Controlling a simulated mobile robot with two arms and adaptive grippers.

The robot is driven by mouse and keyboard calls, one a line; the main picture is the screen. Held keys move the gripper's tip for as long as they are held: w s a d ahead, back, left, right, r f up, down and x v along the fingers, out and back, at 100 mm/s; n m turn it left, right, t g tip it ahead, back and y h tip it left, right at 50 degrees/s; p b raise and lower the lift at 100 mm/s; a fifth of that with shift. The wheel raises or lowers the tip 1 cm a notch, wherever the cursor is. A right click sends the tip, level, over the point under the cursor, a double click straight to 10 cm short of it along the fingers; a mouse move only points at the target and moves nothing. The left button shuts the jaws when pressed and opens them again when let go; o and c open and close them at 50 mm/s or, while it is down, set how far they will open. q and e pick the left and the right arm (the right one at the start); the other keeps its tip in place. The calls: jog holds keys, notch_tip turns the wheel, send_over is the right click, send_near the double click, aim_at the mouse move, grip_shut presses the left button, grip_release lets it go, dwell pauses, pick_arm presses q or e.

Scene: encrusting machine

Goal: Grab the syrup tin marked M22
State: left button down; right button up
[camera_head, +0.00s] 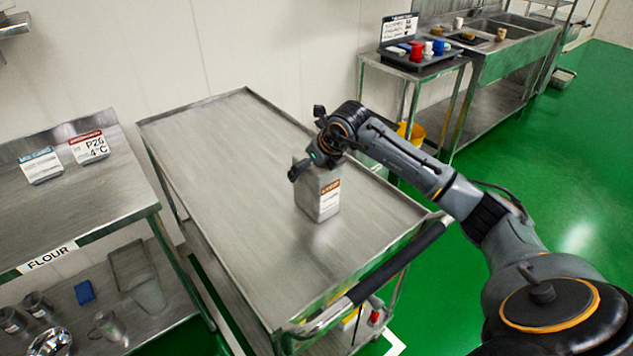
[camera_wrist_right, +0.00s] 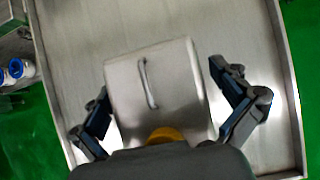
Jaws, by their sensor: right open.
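A square metal tin (camera_head: 318,196) with a white and orange label stands upright on the steel cart (camera_head: 210,170). The label text is too small to read. My right gripper (camera_head: 308,168) is at the top of the tin, coming from the right. In the right wrist view, the tin's top (camera_wrist_right: 155,85) with its thin handle lies between the two spread fingers of my right gripper (camera_wrist_right: 165,105). The fingers look open, one on each side of the tin. My left gripper is not seen.
The rest of the cart top is bare, with raised rims and a dark push handle (camera_head: 400,262). A steel table (camera_head: 100,190) with two label cards stands at left. A side table (camera_head: 415,70) with a tray of coloured items and a sink stand at the back right.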

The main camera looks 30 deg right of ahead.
jog(key=c, duration=1.6)
jog(key=shift+r, duration=0.15)
jog(key=c, duration=0.3)
